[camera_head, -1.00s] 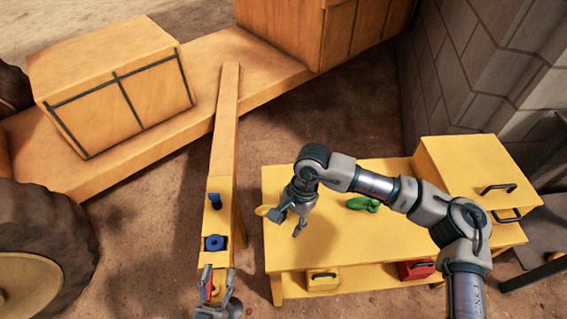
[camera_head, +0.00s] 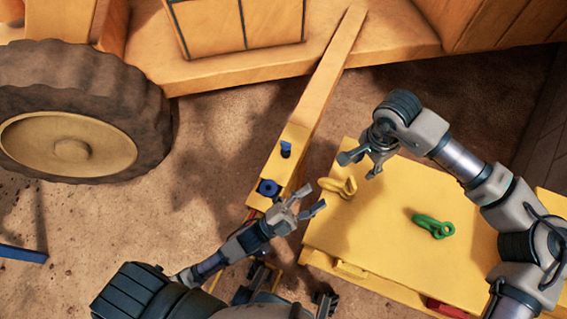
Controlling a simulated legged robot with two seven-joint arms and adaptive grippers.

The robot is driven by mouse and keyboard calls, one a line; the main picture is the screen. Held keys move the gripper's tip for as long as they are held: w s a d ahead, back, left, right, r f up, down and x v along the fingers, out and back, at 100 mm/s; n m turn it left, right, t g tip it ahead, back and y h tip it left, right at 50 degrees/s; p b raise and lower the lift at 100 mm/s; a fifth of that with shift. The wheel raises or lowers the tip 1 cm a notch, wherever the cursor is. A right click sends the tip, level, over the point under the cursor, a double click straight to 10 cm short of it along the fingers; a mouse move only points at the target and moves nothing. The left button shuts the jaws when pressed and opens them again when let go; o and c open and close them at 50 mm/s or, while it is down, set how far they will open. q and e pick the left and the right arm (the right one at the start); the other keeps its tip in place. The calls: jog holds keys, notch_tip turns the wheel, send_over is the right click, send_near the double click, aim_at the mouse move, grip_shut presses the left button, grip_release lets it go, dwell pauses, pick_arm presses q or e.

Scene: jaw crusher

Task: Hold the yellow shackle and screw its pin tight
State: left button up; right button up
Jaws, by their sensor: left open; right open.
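The yellow shackle (camera_head: 341,187) lies on the yellow table (camera_head: 375,236) near its left edge. Its pin is too small to make out. My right gripper (camera_head: 357,167) is open and empty, just above and to the right of the shackle in the picture, with its fingers pointing down-left. My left gripper (camera_head: 316,200) is open and empty at the table's left edge, just below and left of the shackle. Whether either gripper touches the shackle cannot be told.
A green shackle (camera_head: 433,226) lies further right on the table. A yellow beam (camera_head: 325,85) with blue fittings (camera_head: 269,188) runs beside the table's left side. A large wheel (camera_head: 75,120) stands at the left. A red drawer or box (camera_head: 447,308) shows below the tabletop.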

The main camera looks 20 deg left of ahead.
pick_arm(q)
notch_tip(320, 180, down, 4)
jog(key=w+d+m+g+h, duration=0.2)
jog(key=m+g+h, duration=0.5)
jog(key=m, duration=0.7)
jog(key=m+g+y, duration=0.4)
jog(key=m+g, duration=0.6)
jog(key=m, duration=1.1)
send_near(327, 181)
jog(key=d, duration=0.8)
jog(key=w+d, duration=0.1)
jog(key=d, duration=0.3)
jog(key=shift+w+f, duration=0.1)
jog(key=shift+f, duration=0.15)
pick_arm(e)
jog(key=shift+a, duration=0.3)
pick_arm(q)
grip_shut()
pick_arm(e)
jog(key=shift+o, duration=0.2)
